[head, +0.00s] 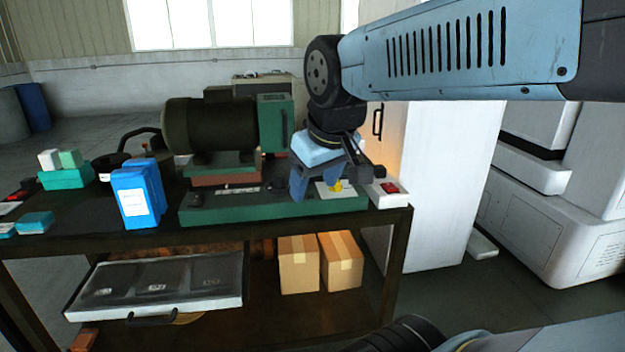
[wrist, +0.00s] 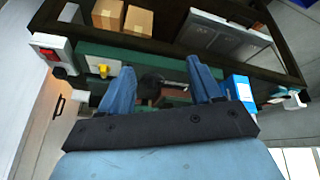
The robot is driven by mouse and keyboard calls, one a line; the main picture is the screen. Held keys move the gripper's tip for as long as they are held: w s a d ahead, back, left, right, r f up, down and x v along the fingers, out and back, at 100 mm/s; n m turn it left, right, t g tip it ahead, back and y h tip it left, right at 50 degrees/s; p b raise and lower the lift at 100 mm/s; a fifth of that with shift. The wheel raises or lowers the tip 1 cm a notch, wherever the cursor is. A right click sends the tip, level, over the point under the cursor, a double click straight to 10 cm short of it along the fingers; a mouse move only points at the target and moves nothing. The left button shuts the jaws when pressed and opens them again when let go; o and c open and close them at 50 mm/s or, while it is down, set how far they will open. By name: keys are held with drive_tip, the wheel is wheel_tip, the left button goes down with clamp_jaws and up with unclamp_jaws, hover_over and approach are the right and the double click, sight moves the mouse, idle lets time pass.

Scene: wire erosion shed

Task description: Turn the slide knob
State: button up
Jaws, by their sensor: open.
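A dark round knob (wrist: 152,82) shows between my fingers in the wrist view, beside a short metal rod; it looks like the slide knob. In the head view, a small dark knob (head: 278,186) on the machine's green base (head: 222,212) appears to be the same one. My gripper (head: 325,190) is open above the right part of that base, its blue fingers pointing down. In the wrist view my gripper (wrist: 162,78) has its fingers apart, with nothing held. I cannot tell the gap between fingers and knob.
A yellow piece (head: 336,187) on a pale plate and a red-switch box (head: 388,190) lie near my gripper. A dark motor (head: 210,125) rises behind the base. A blue box (head: 138,193) stands left. Cartons (head: 299,265) sit below; a white cabinet (head: 440,170) stands right.

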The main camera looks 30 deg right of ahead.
idle(0.3)
drive_tip(key=d+r+n+t+y, duration=0.3)
drive_tip(key=d+r, duration=0.1)
drive_tip(key=r, duration=0.3)
drive_tip(key=w+d+r+n+y, duration=0.2)
drive_tip(key=w+d+n+y, duration=0.2)
drive_tip(key=d, duration=0.4)
drive_tip(key=n+g+y, duration=0.2)
drive_tip(key=n+y, duration=0.2)
drive_tip(key=y, duration=0.1)
approach(283, 175)
drive_tip(key=x, duration=0.9)
drive_tip(key=shift+w+a+f, duration=0.15)
drive_tip(key=shift+w, duration=0.1)
drive_tip(key=c, duration=1)
